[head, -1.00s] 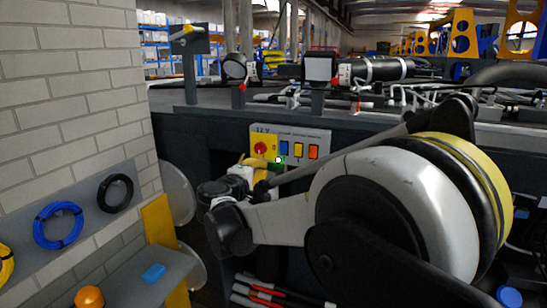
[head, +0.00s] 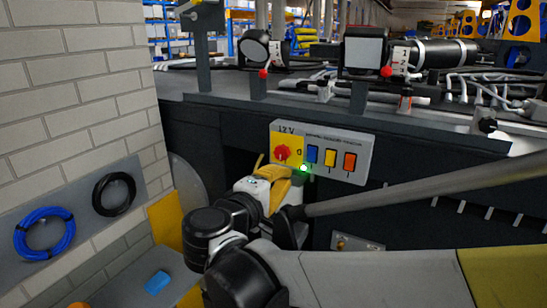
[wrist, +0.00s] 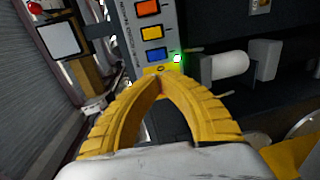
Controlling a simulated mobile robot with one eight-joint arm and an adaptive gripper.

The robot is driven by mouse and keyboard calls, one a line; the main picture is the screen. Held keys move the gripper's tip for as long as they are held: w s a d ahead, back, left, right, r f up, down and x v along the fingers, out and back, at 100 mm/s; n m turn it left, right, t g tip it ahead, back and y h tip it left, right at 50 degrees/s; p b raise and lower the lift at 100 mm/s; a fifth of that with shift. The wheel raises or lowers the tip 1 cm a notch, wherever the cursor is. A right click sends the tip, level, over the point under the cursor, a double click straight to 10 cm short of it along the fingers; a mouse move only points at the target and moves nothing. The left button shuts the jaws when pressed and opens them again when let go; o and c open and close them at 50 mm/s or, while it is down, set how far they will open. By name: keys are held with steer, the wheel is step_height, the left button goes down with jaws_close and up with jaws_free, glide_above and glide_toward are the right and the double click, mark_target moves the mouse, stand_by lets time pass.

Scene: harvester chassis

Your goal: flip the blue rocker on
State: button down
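The blue rocker (head: 312,154) is the left one of three rockers on a light grey 12 V panel (head: 361,150). In the wrist view the blue rocker (wrist: 156,54) is just beyond my fingertips. My gripper (head: 294,173) is at the panel's lower edge, below and left of the blue rocker. Its yellow fingers (wrist: 160,80) come together at the tips, with nothing seen between them. I cannot tell whether they touch the panel. A small green light (head: 303,169) glows beside the fingertips. The rocker's tilt is too small to read.
A yellow rocker (head: 330,158) and an orange rocker (head: 350,162) sit right of the blue one. A red rotary knob (head: 282,152) on a yellow plate is to its left, close above my gripper. A brick wall (head: 75,95) stands at left.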

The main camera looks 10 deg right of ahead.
mark_target(308, 157)
steer(key=p+x, duration=0.2)
steer(key=x, duration=1.2)
steer(key=shift+w, duration=0.25)
steer(key=shift+f, duration=0.1)
